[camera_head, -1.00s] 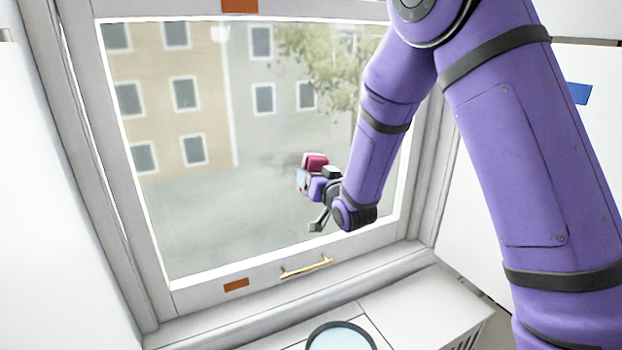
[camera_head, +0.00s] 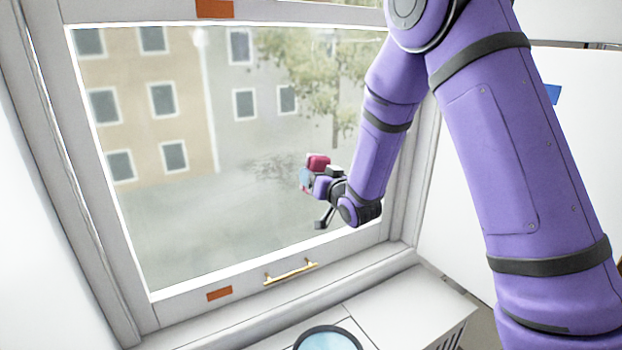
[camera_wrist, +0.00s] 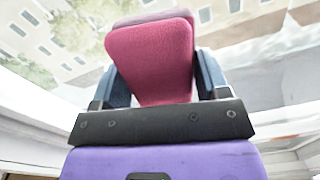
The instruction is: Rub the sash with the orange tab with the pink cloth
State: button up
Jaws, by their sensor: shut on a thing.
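The pink cloth (camera_head: 318,162) is a thick pad held in my gripper (camera_head: 309,176) in front of the window glass. In the wrist view the cloth (camera_wrist: 150,55) sits between the two blue-grey fingers, which are shut on it. The window sash (camera_head: 330,270) has a white frame, a large pane and an orange tab (camera_head: 219,293) on its bottom rail. A dark speckled smudge (camera_head: 268,166) shows on the pane just left of the cloth. I cannot tell whether the cloth touches the glass.
Another orange tab (camera_head: 214,9) is on the rail above the pane. A brass handle (camera_head: 291,272) sticks out from the bottom rail. Below are a white ledge (camera_head: 385,305) and a round dark-rimmed object (camera_head: 328,340). A blue tab (camera_head: 552,94) is at the right.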

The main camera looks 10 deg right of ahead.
aim_at(279, 180)
jog(key=shift+w+d, duration=0.1)
jog(key=shift+d, duration=0.35)
jog(key=shift+w, duration=0.1)
jog(key=shift+a, duration=0.1)
jog(key=shift+s+a+r, duration=0.1)
jog(key=shift+s+a, duration=0.15)
jog(key=shift+a, duration=0.8)
jog(key=shift+s+a, duration=0.2)
jog(key=shift+a, duration=0.8)
jog(key=shift+c, duration=0.3)
jog(key=shift+s+a, duration=0.35)
jog(key=shift+a, duration=0.65)
jog(key=shift+s+a, duration=0.35)
jog(key=shift+a, duration=0.7)
jog(key=shift+s+a, duration=0.35)
jog(key=shift+a, duration=0.65)
